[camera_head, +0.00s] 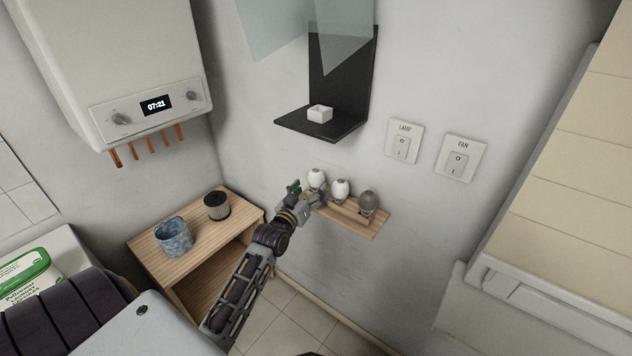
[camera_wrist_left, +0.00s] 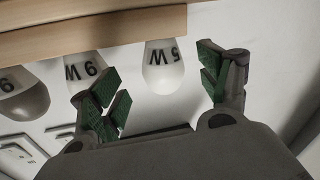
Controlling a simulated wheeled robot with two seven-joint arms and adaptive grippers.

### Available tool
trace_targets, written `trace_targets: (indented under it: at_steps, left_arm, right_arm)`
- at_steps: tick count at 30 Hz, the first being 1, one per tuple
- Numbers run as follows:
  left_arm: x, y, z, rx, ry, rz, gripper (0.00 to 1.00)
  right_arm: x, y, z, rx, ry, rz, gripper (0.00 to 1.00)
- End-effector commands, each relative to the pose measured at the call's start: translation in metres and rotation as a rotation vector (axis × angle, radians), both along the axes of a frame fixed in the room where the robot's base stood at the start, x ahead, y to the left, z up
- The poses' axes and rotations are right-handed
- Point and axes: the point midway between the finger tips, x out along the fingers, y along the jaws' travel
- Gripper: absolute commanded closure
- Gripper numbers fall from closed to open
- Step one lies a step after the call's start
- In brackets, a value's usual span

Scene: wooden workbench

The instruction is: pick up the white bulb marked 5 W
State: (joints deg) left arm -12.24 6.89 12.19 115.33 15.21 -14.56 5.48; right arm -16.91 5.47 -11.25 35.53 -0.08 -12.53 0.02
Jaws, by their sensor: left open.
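The white bulb marked 5 W (camera_wrist_left: 163,72) is in the wrist view, where it hangs upside down in the picture below the wooden shelf. In the head view it is the leftmost of the bulbs (camera_head: 316,178) on the shelf. My left gripper (camera_head: 306,193) is at the shelf's left end, in front of this bulb. In the wrist view its green-padded fingers (camera_wrist_left: 160,86) are spread open on either side of the bulb, with visible gaps. The left finger partly overlaps the adjacent white 9 W bulb (camera_wrist_left: 84,66). My right gripper is out of view.
The wooden wall shelf (camera_head: 374,231) also holds a grey bulb (camera_head: 368,200) at its right. A black wall shelf (camera_head: 330,127) is above. A small wooden cabinet (camera_head: 150,242) with a blue cup (camera_head: 173,238) and a dark canister (camera_head: 217,206) stands at left.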

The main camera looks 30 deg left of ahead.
Motion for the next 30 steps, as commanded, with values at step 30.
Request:
trace_targets:
  at_steps: [30]
  left_arm:
    - [0.039, 0.007, 0.009, -0.001, -0.001, -0.001, 0.23]
  right_arm:
    - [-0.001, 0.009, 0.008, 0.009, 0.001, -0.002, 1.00]
